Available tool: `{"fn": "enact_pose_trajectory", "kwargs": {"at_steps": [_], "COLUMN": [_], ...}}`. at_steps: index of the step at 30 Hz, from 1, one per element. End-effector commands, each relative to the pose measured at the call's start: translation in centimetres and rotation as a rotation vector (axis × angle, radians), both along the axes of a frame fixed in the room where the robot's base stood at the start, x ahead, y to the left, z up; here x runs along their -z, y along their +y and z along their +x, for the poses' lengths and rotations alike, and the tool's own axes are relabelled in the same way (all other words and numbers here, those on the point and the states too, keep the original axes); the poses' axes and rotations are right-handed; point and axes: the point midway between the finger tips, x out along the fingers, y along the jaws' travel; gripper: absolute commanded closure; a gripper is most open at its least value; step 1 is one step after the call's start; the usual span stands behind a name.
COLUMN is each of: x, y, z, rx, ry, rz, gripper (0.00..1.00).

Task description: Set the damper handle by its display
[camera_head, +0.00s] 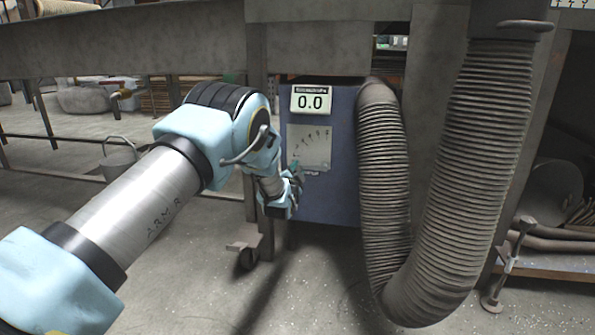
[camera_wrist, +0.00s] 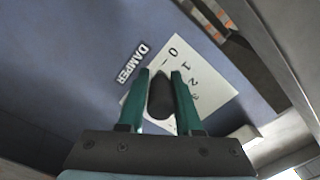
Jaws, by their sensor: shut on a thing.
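The damper handle (camera_wrist: 161,97) is a dark, rounded knob in the wrist view, between the two green fingers of my gripper (camera_wrist: 160,98). My gripper is shut on it. Behind it is a pale scale plate (camera_wrist: 215,85) with numbers from 0 upward, beside a "DAMPER" label (camera_wrist: 132,62). In the head view my gripper (camera_head: 296,178) is at the front of the blue box, and the handle is hidden there. The display (camera_head: 311,100) above the scale plate (camera_head: 309,148) reads 0.0.
The blue box (camera_head: 325,200) stands under a grey bench (camera_head: 150,50). A thick ribbed hose (camera_head: 385,170) hangs in a loop just right of the box. A bench leg (camera_head: 255,160) stands close on the left. The floor in front is mostly clear.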

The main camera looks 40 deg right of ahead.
Motion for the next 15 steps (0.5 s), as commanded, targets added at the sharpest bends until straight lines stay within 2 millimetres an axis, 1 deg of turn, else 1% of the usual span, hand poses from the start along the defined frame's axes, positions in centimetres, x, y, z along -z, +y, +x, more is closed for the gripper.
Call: {"fn": "enact_pose_trajectory", "kwargs": {"at_steps": [1, 5, 15], "x": [-0.02, -0.03, -0.07], "y": [0.00, 0.00, -0.01], "z": [0.00, 0.01, -0.01], "rx": [0.000, -0.001, 0.000], "ry": [0.000, 0.000, 0.000], "rz": [0.000, -0.001, -0.002], "gripper": [0.84, 0.99, 1.00]}}
